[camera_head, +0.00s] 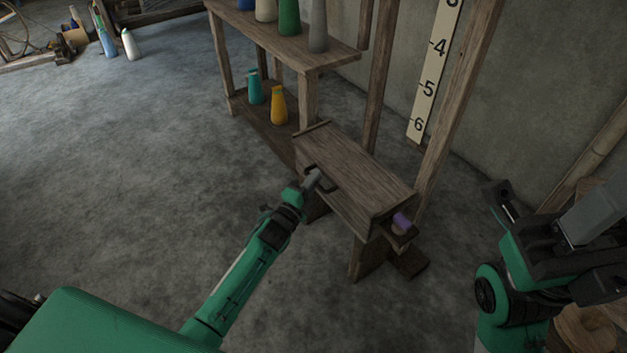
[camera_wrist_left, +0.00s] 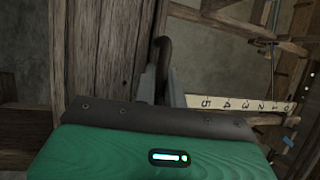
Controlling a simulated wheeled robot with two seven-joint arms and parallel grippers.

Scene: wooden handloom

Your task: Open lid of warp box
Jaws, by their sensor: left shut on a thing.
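The warp box (camera_head: 365,222) is a long brown wooden box on legs in the middle of the head view. Its plank lid (camera_head: 362,170) lies flat on top and looks closed. A dark handle (camera_head: 331,184) sits along the lid's left side. My left gripper (camera_head: 313,179) is shut on this handle and partly hides it. In the left wrist view the handle (camera_wrist_left: 163,55) rises between the fingers (camera_wrist_left: 164,88), beside the planks. My right gripper (camera_head: 545,250) is at the right, apart from the box; its finger opening is unclear.
A wooden shelf (camera_head: 325,56) with several coloured cones stands behind the box. A purple spool (camera_head: 401,220) sits at the box's near end. A numbered ruler (camera_head: 434,75) and posts stand by the wall.

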